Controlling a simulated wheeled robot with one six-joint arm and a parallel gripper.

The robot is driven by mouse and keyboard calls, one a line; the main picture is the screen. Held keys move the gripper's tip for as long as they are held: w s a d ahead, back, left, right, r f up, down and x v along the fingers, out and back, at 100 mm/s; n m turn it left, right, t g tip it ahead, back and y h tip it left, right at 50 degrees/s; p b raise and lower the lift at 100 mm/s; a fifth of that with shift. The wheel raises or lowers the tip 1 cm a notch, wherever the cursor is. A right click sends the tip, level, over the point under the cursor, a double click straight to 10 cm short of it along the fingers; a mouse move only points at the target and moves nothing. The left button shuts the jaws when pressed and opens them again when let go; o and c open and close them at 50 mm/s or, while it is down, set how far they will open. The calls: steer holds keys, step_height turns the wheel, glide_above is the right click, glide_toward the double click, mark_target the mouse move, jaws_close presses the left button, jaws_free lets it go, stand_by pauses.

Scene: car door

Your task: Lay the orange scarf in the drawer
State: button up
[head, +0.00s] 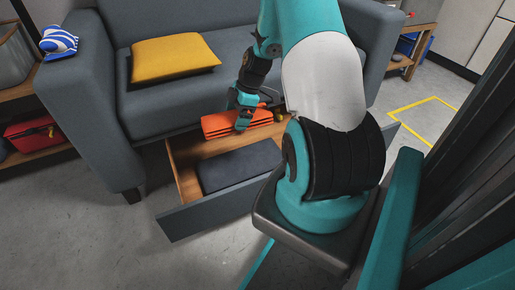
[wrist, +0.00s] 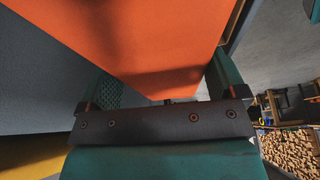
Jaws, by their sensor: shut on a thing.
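The orange scarf (head: 236,122) is a folded, layered bundle above the back part of the open drawer (head: 181,180). My gripper (head: 246,110) is shut on the scarf at its upper side. In the wrist view the scarf (wrist: 150,45) fills the space ahead of the gripper (wrist: 165,100), between the two fingers. The drawer is pulled out from under the grey sofa. Whether the scarf touches the drawer floor I cannot tell. My arm hides the drawer's right part.
A dark grey folded item (head: 238,165) lies in the front of the drawer. A yellow cushion (head: 173,56) rests on the sofa (head: 140,105). A blue-and-white striped thing (head: 58,42) is on the left armrest. Floor in front of the drawer is clear.

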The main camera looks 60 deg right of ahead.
steer(key=shift+s+d+f+n, duration=0.1)
steer(key=shift+d+f+n, duration=0.2)
steer(key=shift+d+f, duration=0.15)
steer(key=f+b, duration=0.5)
steer(key=f, duration=0.5)
steer(key=f+b, duration=0.6)
steer(key=f, duration=0.3)
steer(key=shift+d+f, duration=0.2)
steer(key=shift+f, duration=0.2)
steer(key=shift+r, duration=0.1)
